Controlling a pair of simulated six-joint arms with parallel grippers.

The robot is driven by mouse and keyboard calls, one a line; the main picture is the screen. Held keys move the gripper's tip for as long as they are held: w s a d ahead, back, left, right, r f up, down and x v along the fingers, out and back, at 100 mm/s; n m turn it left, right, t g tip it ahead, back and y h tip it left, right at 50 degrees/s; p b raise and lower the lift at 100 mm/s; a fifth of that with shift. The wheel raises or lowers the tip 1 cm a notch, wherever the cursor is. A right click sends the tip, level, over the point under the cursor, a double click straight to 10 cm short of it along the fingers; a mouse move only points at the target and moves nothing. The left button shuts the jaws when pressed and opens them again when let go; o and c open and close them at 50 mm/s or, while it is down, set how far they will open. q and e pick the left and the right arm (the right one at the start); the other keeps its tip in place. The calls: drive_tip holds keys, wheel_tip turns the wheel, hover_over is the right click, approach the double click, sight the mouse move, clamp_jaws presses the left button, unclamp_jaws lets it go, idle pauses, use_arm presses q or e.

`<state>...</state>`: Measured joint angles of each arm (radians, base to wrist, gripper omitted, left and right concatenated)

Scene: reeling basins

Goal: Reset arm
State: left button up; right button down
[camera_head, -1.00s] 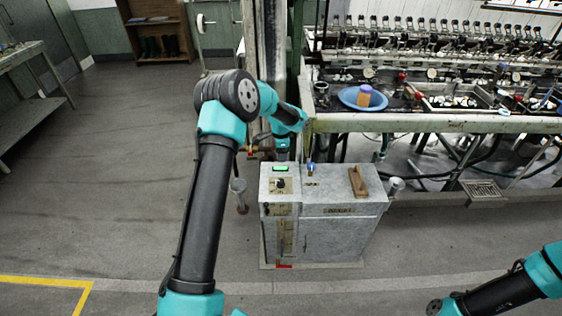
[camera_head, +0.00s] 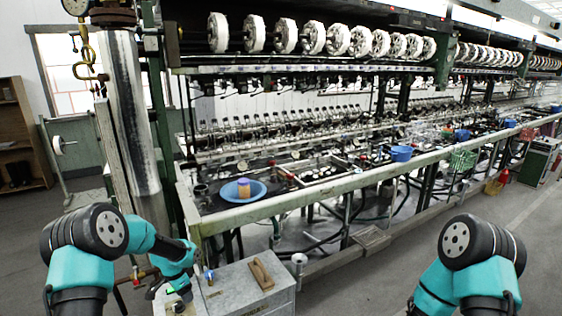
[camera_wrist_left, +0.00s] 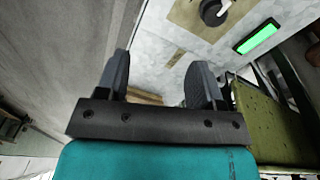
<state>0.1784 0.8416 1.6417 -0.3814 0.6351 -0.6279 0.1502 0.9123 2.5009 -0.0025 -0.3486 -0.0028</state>
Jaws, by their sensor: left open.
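My left arm (camera_head: 105,235) comes in from the lower left, with its elbow raised and its wrist (camera_head: 172,258) beside the grey control cabinet (camera_head: 228,288). In the left wrist view my left gripper (camera_wrist_left: 158,84) is open and its two fingers are apart with nothing between them. The cabinet's face with a black knob (camera_wrist_left: 214,11) and a lit green display (camera_wrist_left: 257,37) lies beyond the fingers. My right arm (camera_head: 470,255) shows at the lower right with its elbow up; its gripper is not in view.
A long reeling bench (camera_head: 310,191) runs behind the cabinet, with a blue plate (camera_head: 231,194) carrying an orange-and-purple item (camera_head: 244,187). A brown wooden block (camera_head: 262,274) lies on the cabinet. A metal column (camera_head: 133,120) stands behind my left arm.

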use_arm(q)
drive_tip(key=s+d+f+n, duration=0.3)
drive_tip(key=s+d, duration=0.1)
drive_tip(key=s, duration=0.6)
drive_tip(key=s+d+f+n+h, duration=0.1)
drive_tip(key=s+d+f+n, duration=0.3)
drive_tip(key=s, duration=0.6)
drive_tip(key=s+d+f+n+h, duration=0.1)
drive_tip(key=s+d+f+n, duration=0.2)
drive_tip(key=s+d, duration=0.3)
drive_tip(key=s, duration=0.4)
drive_tip(key=shift+s+d+f+t, duration=0.15)
drive_tip(key=shift+d+f+t, duration=0.05)
drive_tip(key=shift+t, duration=0.1)
